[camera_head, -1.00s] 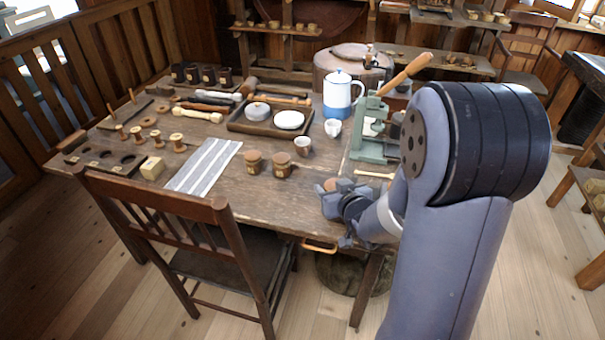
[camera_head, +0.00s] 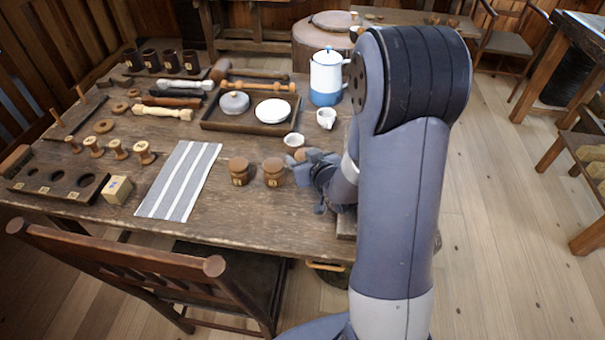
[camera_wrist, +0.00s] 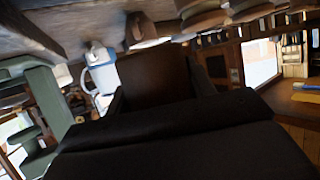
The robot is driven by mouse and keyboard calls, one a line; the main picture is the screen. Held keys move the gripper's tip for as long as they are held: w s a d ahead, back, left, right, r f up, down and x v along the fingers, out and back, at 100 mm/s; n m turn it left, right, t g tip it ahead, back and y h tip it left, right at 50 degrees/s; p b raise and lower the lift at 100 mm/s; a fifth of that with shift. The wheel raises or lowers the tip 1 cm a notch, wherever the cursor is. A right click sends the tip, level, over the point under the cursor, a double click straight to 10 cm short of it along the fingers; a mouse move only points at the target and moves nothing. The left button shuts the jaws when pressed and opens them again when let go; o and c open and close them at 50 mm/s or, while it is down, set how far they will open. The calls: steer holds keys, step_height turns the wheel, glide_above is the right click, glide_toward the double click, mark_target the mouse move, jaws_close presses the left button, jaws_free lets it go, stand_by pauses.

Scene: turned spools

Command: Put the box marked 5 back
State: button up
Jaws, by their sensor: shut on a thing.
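My gripper (camera_head: 308,168) is low over the right part of the table, just right of two small round lidded wooden boxes. It is shut on a small brown thing (camera_head: 299,154), mostly hidden by the fingers. In the wrist view a dark brown body (camera_wrist: 155,78) fills the space between the fingers. No number shows on it. The left round box (camera_head: 239,173) and the right round box (camera_head: 273,174) stand upright with pale labels too small to read. A pale wooden block (camera_head: 117,189) with a small mark sits at the table's left front.
A white cup (camera_head: 294,140), a small jug (camera_head: 326,118) and a blue-white pot (camera_head: 326,77) stand close behind my gripper. A dark tray (camera_head: 225,124) holds two round things. A striped cloth (camera_head: 180,180) lies left. A chair (camera_head: 120,258) stands at the front edge.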

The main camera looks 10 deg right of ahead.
steer(key=shift+f, duration=2.75)
steer(key=shift+b, duration=0.35)
steer(key=shift+f+b, duration=0.3)
steer(key=shift+b, duration=0.1)
steer(key=shift+f+b, duration=0.3)
steer(key=shift+b, duration=0.1)
steer(key=o, duration=0.8)
steer(key=shift+r, duration=0.1)
